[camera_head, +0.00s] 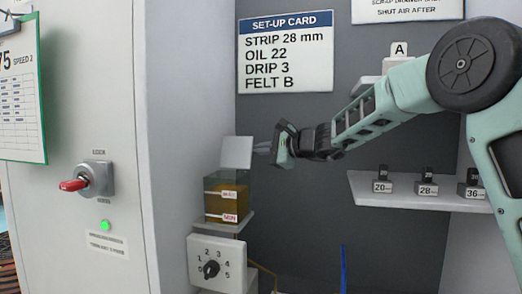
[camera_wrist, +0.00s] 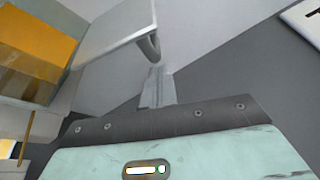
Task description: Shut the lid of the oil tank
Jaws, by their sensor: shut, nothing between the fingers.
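The oil tank (camera_head: 227,205) is a clear box holding amber oil, on a small shelf on the left wall of the bay. Its lid (camera_head: 237,152) is a pale flat panel standing raised above the tank. My gripper (camera_head: 261,148) is shut and empty, just right of the lid, with its fingers pointing at it. In the wrist view the amber tank (camera_wrist: 35,45) is at the upper left, and the lid (camera_wrist: 110,25) juts out beside it. My shut fingertips (camera_wrist: 156,72) are close to the lid's edge; I cannot tell whether they touch.
A numbered dial (camera_head: 211,268) sits below the tank. A shelf (camera_head: 420,196) at right holds several labelled blocks. A set-up card (camera_head: 286,50) hangs on the back wall. A red-handled switch (camera_head: 85,182) is on the left cabinet. The bay's middle is mostly clear.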

